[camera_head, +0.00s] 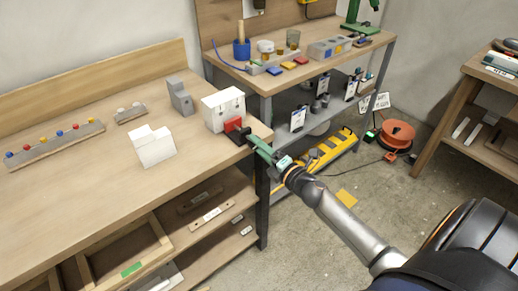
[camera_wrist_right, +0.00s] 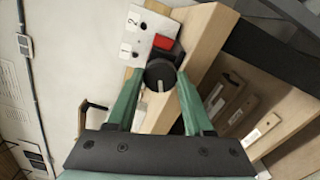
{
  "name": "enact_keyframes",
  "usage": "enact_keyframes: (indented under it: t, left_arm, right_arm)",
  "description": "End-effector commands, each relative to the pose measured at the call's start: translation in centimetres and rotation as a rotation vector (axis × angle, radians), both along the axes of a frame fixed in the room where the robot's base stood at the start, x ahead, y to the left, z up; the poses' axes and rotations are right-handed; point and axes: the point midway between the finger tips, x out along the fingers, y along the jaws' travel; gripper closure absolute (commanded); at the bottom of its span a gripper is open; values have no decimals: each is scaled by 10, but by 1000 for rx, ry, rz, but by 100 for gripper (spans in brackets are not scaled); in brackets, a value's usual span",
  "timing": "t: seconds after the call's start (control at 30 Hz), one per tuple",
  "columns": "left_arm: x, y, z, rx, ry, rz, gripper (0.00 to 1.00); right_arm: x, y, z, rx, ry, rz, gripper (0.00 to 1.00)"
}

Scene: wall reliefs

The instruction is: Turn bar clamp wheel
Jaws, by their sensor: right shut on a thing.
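The clamp wheel (camera_wrist_right: 160,74) is a dark round knob with a pale line on its face, seen in the right wrist view. It sits between the two green fingers of my right gripper (camera_wrist_right: 158,82), which is shut on it. In the head view my right gripper (camera_head: 256,143) reaches the bench's right corner from the lower right. The clamp's red part (camera_head: 232,125) shows just beyond the wheel, against a white block (camera_head: 223,108); it also shows in the wrist view (camera_wrist_right: 163,42). The fingers partly hide the wheel in the head view. My left gripper is not in view.
The wooden bench (camera_head: 90,185) also carries a grey block (camera_head: 180,96), a white angled block (camera_head: 152,147) and a strip with coloured knobs (camera_head: 55,143). A second bench (camera_head: 265,82) with tools stands behind. An orange cable reel (camera_head: 397,133) lies on the floor.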

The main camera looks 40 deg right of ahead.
Motion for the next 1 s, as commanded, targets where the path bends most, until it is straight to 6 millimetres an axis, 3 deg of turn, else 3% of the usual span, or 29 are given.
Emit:
enact_keyframes:
  t: [0.5, 1.0]
  left_arm:
    - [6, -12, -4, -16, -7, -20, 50]
    - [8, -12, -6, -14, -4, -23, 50]
  right_arm:
    - [0, 0, -2, -388, -30, 1, 100]
    - [0, 0, -1, -488, -38, 1, 100]
